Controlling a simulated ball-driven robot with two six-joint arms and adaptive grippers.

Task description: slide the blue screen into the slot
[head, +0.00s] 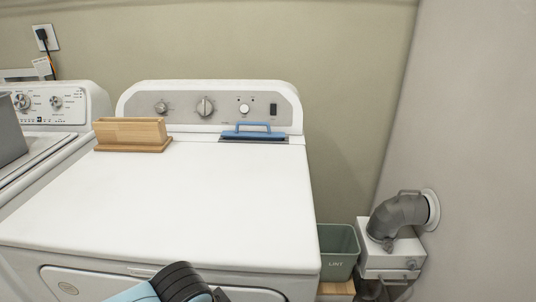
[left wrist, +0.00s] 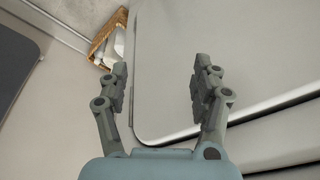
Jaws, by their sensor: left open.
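The blue screen (head: 253,134), with its raised handle on top, is at the dark slot strip (head: 225,139) at the back of the white dryer top (head: 210,200). It is too small to tell how far it sits inside the slot. My left gripper (left wrist: 158,82) is open and empty in the left wrist view, with a pale dryer panel and its edge beyond the fingers. In the head view only part of my left arm shows at the bottom, well in front of the screen. My right gripper is not in view.
A wooden box (head: 130,132) stands at the dryer's back left. A green lint bin (head: 338,252) is beside the dryer at right, near a grey vent elbow (head: 398,215) on the wall. A washer (head: 55,115) stands at left. The middle of the dryer top is clear.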

